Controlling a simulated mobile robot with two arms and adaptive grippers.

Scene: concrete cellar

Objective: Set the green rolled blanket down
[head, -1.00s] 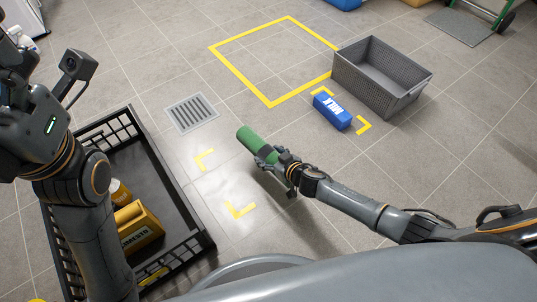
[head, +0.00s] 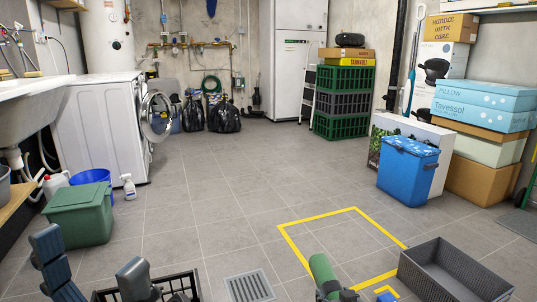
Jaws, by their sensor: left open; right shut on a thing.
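The green rolled blanket (head: 323,273) is at the bottom edge of the head view, its free end pointing up and away. My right gripper (head: 331,291) is shut around its near part; the lower part of the gripper is cut off by the frame. I cannot tell how high the roll is above the floor. My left gripper (head: 50,262) is at the lower left, open and empty, only partly in view, above the floor near a green bin.
A yellow taped square (head: 345,210) on the floor is empty beyond the blanket. A floor drain (head: 249,287) and black crate (head: 183,281) are left. The central floor is clear.

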